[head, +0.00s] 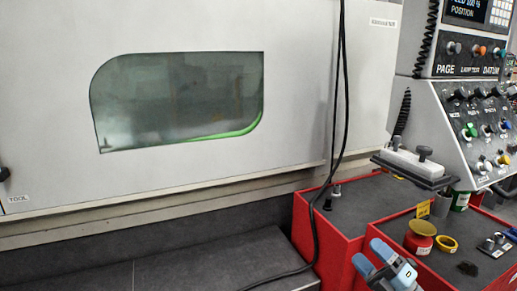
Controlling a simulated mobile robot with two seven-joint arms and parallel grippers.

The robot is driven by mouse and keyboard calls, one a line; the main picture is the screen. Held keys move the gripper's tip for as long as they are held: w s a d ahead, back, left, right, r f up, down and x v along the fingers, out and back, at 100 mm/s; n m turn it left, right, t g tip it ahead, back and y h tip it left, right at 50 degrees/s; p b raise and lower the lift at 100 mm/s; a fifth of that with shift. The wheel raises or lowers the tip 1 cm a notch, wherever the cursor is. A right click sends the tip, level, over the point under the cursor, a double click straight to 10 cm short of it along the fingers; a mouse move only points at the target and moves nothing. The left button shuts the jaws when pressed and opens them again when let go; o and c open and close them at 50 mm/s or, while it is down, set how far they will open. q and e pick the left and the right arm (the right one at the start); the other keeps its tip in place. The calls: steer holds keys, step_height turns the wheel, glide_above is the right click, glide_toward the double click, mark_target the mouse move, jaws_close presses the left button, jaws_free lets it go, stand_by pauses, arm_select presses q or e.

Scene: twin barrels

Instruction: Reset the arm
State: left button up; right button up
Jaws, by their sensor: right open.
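My right gripper (383,264) shows at the bottom edge of the head view, right of the middle. It has light blue and dark finger parts. Its jaws are open, and I see nothing held between them. It is in front of the red cart in the picture, and the rest of the right arm is cut off by the lower edge. My left gripper and left arm are not in view.
A red cart (304,226) with dark tops holds a red and yellow round item (419,237) and a yellow ring (446,243). A large white machine (50,100) with a window (180,100) stands behind. A control panel (470,110) is at right. A black cable (335,120) hangs down.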

steer(key=s+a+f+m+g+h+p, duration=0.1)
steer(key=s+f+m+h, duration=0.3)
steer(key=s+f+m, duration=0.4)
steer(key=s+a+f+m+g+h+p, duration=0.1)
steer(key=s+a+f+m+g+h, duration=0.2)
steer(key=s+f+m, duration=0.4)
steer(key=s+a+f+m+g+h+p, duration=0.1)
steer(key=s+a+f+m+g+h, duration=0.1)
steer(key=s+f+m+h, duration=0.3)
steer(key=s+f+m, duration=0.3)
steer(key=s+f, duration=0.4)
steer(key=shift+s+m+g, duration=0.15)
steer(key=shift+m+g, duration=0.15)
steer(key=shift+a, duration=0.1)
